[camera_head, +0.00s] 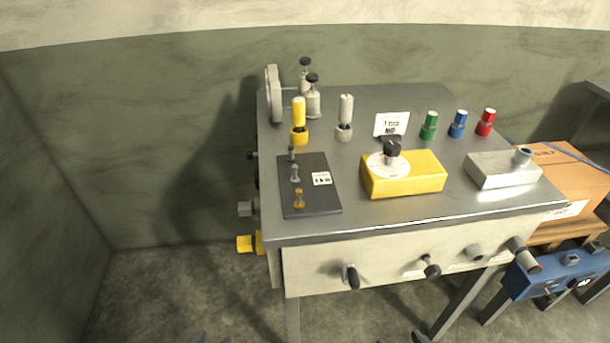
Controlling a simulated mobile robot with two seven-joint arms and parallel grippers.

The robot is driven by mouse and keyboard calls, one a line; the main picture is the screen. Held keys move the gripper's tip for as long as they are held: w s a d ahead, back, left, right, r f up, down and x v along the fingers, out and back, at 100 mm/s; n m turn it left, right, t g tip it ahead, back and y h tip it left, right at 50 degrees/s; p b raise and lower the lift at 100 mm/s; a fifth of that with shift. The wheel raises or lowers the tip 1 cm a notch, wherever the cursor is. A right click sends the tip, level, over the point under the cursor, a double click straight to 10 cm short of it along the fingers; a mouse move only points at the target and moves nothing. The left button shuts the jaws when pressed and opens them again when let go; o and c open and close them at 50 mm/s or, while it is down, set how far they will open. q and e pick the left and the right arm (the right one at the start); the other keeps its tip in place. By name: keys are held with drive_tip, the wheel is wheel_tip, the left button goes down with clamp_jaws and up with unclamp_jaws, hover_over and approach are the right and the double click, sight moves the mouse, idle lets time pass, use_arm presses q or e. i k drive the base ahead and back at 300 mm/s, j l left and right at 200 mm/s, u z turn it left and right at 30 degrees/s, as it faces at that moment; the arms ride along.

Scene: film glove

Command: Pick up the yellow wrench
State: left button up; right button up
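No thing is plainly a wrench from this distance. A larger yellow upright piece with a dark middle (299,115) stands behind the panel. Small dark shapes at the bottom edge look like the tips of my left gripper (205,338) and my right gripper (421,337). Both are low, in front of the bench and well away from its top. They are too cut off to show their opening.
A yellow box with a dark knob (405,178) and a grey metal block (502,170) stand on the bench (355,215). Green (429,126), blue (458,124) and red (486,122) cylinders stand behind. Knobs stick out from the bench front. Floor is clear at left.

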sight(299, 104)
drive_tip(key=j+z, duration=0.2)
drive_tip(key=z, duration=0.2)
drive_tip(key=j+z, duration=0.2)
drive_tip(key=z, duration=0.2)
drive_tip(key=k+j+z, duration=0.1)
drive_tip(key=j+z, duration=0.25)
drive_tip(key=j, duration=1)
drive_tip(key=k+j, duration=0.15)
drive_tip(key=j, duration=0.3)
drive_tip(key=i+j, duration=0.35)
drive_tip(key=i+l+z, duration=0.05)
drive_tip(key=i, duration=0.05)
